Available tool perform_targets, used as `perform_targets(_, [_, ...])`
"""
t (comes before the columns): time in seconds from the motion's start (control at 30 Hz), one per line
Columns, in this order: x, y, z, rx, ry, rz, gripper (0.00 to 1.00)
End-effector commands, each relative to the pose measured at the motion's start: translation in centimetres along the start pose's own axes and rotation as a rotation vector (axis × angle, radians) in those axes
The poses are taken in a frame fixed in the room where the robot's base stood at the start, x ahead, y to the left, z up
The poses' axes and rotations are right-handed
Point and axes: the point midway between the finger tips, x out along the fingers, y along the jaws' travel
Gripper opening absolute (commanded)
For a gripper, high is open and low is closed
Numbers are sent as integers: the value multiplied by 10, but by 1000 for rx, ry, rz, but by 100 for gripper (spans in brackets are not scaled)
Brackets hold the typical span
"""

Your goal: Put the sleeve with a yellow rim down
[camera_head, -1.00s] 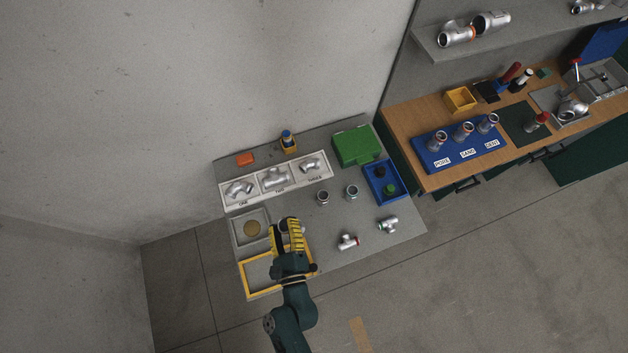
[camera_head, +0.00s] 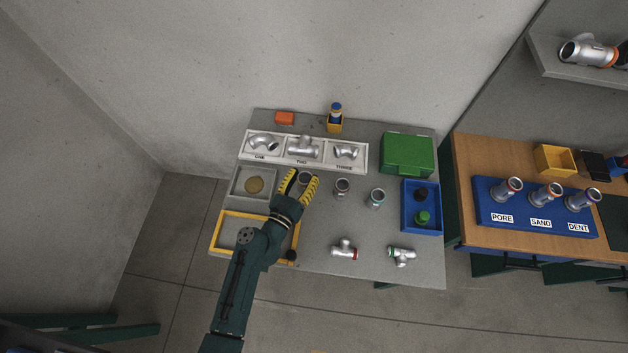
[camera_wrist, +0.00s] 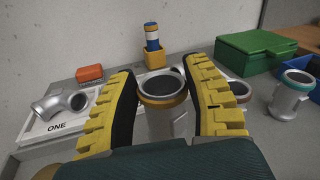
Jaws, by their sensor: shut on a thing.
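The sleeve with a yellow rim (camera_wrist: 166,118) is a grey metal tube, upright between my fingers, its open mouth upward in the wrist view. It also shows in the head view (camera_head: 305,178), partly covered by my fingers. My gripper (camera_wrist: 163,82) has yellow ribbed fingers and is shut on this sleeve. In the head view my gripper (camera_head: 300,184) is over the grey table (camera_head: 325,215), between the grey tray and another sleeve. The sleeve's lower end is hidden by my wrist, so I cannot tell whether it touches the table.
Sleeves stand to the right, one close (camera_head: 342,187) and one with a teal rim (camera_head: 377,197). The white labelled tray (camera_head: 243,152) lies behind. A grey tray (camera_head: 238,190) and a yellow-framed tray (camera_head: 216,236) lie left. A blue bin (camera_head: 408,222) and tee fittings (camera_head: 344,250) are right.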

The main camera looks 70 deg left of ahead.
Motion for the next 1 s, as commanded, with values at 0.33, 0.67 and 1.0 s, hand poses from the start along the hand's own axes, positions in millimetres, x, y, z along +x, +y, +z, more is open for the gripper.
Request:
perform_targets(0.33, [3, 8, -50, -2, -7, -3, 10])
perform_targets(0.67, [2, 8, -52, 0, -6, -4, 10])
perform_targets(1.0, [2, 8, -53, -1, -3, -3, 75])
